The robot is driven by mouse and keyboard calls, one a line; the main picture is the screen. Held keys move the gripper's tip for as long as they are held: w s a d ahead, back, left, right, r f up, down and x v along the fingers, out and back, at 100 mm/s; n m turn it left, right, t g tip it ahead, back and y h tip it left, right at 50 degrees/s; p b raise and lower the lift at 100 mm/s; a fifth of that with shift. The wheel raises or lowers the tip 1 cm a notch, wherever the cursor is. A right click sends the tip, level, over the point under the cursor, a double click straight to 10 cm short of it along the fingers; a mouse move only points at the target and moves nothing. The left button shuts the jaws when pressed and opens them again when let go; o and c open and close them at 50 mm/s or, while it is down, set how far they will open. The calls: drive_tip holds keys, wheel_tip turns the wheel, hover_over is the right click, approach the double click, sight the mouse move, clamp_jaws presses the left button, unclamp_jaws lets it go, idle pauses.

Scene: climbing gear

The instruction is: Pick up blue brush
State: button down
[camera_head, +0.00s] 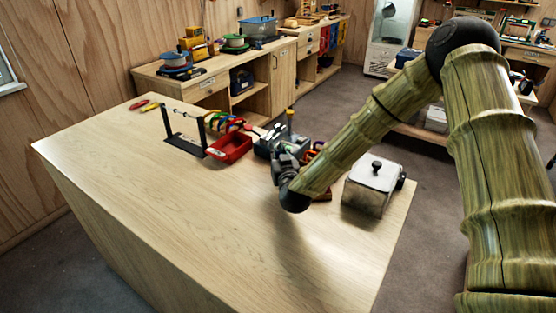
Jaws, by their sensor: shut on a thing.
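My gripper (284,158) is over the far right part of the wooden table (190,220), just beyond the dark wrist of my arm. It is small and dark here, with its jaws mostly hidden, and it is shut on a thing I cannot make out. I cannot pick out a blue brush anywhere in the view. A dark grey holder (264,148) with pale-topped items stands right behind the gripper, partly hidden by it.
A red tray (229,149) and a black stand (184,143) are left of my gripper, with colourful curved items behind them. A lidded metal box (370,187) stands at the right edge. The table's front and left are clear. Cabinets (281,75) line the back wall.

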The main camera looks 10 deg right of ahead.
drive_tip(key=shift+r+b, duration=1.2)
drive_tip(key=shift+r, duration=3.85)
